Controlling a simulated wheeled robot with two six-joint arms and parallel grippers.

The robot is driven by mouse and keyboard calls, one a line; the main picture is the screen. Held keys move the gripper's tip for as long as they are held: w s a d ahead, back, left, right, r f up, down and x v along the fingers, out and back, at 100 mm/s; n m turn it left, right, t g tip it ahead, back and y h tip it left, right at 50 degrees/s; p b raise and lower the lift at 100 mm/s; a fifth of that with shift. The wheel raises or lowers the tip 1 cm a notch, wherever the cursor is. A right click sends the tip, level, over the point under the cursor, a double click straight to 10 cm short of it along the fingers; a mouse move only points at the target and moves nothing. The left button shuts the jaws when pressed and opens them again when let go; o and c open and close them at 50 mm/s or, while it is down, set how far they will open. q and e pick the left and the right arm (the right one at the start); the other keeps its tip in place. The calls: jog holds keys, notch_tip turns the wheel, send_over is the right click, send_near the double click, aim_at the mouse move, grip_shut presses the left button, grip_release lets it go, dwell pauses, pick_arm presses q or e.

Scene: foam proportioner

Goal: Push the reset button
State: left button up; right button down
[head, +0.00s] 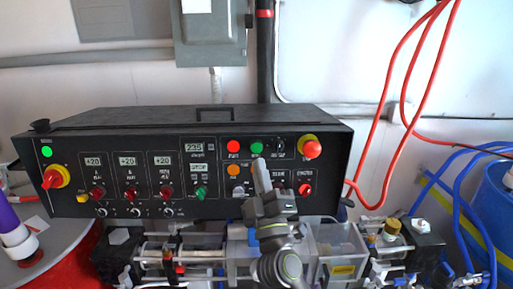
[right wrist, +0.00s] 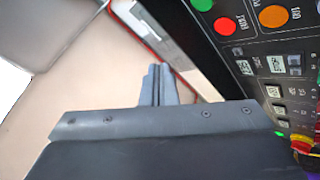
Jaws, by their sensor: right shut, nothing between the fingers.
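The black control panel (head: 190,160) carries several coloured buttons and knobs. The lettering is too small or blurred to tell which is the reset button. At its upper right are a red button (head: 233,146), a green button (head: 257,147) and an orange button (head: 233,170). The red button (right wrist: 225,26) and orange button (right wrist: 273,16) also show in the right wrist view. My right gripper (head: 262,170) is shut and empty, just right of the orange button in the head view. Its fingers (right wrist: 158,85) point past the panel face, seemingly apart from it. My left gripper is out of view.
A red knob on a yellow base (head: 310,147) is at the panel's right, another (head: 54,178) at its left. Red cables (head: 388,130) hang at the right near a blue drum (head: 495,205).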

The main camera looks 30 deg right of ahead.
aim_at(257, 147)
jog(key=w+d+f+b, duration=0.1)
jog(key=w+d+b, duration=0.2)
jog(key=w, duration=0.4)
jog(key=shift+d+f, duration=0.25)
jog(key=shift+d, duration=0.45)
jog(key=shift+w, duration=0.1)
dwell(1.3)
jog(key=shift+w+d+f+b, duration=0.1)
jog(key=shift+w+d+b, duration=0.15)
jog(key=shift+w+b, duration=0.1)
